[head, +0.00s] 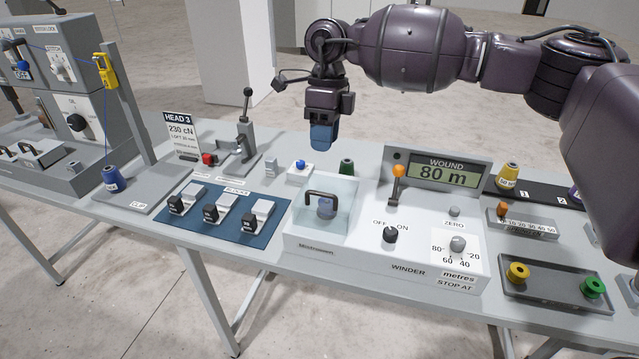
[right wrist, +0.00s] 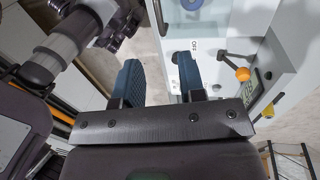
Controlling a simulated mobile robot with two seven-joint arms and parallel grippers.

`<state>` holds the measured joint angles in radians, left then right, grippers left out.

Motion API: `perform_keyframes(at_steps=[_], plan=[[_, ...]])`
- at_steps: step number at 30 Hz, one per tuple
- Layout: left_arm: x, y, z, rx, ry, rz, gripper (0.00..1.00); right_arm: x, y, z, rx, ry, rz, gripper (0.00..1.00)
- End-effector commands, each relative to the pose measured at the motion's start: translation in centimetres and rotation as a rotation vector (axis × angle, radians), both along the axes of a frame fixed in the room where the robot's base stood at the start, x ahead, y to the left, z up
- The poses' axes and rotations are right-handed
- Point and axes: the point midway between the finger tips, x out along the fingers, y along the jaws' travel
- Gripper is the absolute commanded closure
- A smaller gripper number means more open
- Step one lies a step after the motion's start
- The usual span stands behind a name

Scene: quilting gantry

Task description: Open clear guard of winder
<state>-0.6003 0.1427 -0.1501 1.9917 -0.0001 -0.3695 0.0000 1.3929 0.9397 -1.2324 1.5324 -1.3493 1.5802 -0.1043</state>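The winder (head: 400,255) is a white box on the table, with its clear guard (head: 342,222) at the left end. The guard is down over a blue piece (head: 325,208) and has a black handle (head: 323,196) on top. My right gripper (head: 323,146) hangs fingers-down above and behind the guard, touching nothing. In the right wrist view its two blue fingers stand apart with nothing between them (right wrist: 158,65). Part of the winder (right wrist: 222,40) shows there beyond the fingers. My left gripper is in neither view.
An orange-knobbed lever (head: 398,171), an OFF/ON knob (head: 390,234) and an 80 m display (head: 443,175) are right of the guard. A blue-button box (head: 300,168) and a green spool (head: 346,167) stand behind it.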

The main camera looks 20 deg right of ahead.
Motion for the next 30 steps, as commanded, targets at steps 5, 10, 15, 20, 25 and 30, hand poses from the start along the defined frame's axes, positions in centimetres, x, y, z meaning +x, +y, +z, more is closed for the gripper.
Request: perform_keyframes(at_steps=[5,10,15,20,25,30], plan=[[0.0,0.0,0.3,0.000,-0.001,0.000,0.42,-0.5,0.3,-2.4,0.002,0.005,0.001,0.63],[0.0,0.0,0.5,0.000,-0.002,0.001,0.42,-1.0,0.7,-5.3,0.003,0.004,0.000,0.63],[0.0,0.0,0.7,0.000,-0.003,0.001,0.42,-1.4,1.0,-7.8,0.004,0.002,0.000,0.63],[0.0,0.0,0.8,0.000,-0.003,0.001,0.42,-1.6,1.2,-9.4,0.004,0.001,-0.001,0.63],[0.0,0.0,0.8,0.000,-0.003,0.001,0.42,-1.7,1.2,-10.1,0.004,0.001,-0.002,0.63],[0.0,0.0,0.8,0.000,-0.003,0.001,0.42,-1.7,1.2,-10.2,0.005,0.000,-0.001,0.63]])
